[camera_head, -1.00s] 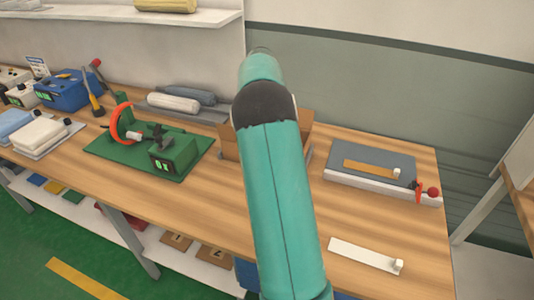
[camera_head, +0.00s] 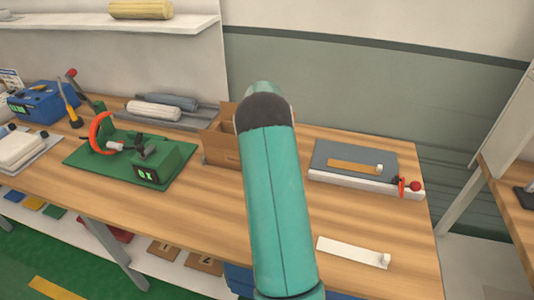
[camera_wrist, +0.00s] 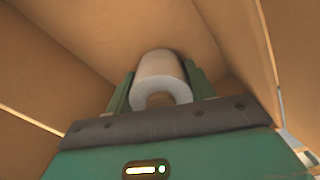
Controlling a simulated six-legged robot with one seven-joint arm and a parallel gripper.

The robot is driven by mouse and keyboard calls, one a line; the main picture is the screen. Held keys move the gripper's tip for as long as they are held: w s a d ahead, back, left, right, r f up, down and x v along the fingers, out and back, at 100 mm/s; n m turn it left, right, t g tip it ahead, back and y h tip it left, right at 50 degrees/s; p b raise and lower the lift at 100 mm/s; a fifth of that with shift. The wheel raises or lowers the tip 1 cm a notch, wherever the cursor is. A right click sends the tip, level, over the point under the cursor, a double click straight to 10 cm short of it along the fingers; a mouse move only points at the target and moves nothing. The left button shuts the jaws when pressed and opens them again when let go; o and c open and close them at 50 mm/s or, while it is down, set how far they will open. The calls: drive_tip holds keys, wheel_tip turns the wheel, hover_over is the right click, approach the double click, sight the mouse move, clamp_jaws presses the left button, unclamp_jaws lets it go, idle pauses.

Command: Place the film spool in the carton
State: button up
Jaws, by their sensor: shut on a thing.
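The film spool (camera_wrist: 160,72) is a pale roll with a hole in its end, seen in the wrist view. My gripper (camera_wrist: 158,78) has its two green fingers on either side of the spool and is shut on it. Brown cardboard walls of the carton (camera_wrist: 60,55) surround the spool and fingers in the wrist view. In the head view the open carton (camera_head: 221,150) stands on the wooden bench, partly behind my teal arm. My gripper and the spool are hidden there. I cannot tell whether the spool touches the carton's bottom.
A green winding device (camera_head: 130,157) with an orange ring stands left of the carton. A grey tray (camera_head: 180,113) with rolls lies behind it. A grey board (camera_head: 352,158) and a white strip (camera_head: 350,252) lie to the right. The bench front centre is clear.

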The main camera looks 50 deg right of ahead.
drive_tip(key=shift+f, duration=0.3)
drive_tip(key=shift+f, duration=0.2)
drive_tip(key=o, duration=1.1)
drive_tip(key=shift+r, duration=0.1)
wheel_tip(320, 180, up, 12)
drive_tip(key=shift+r, duration=0.1)
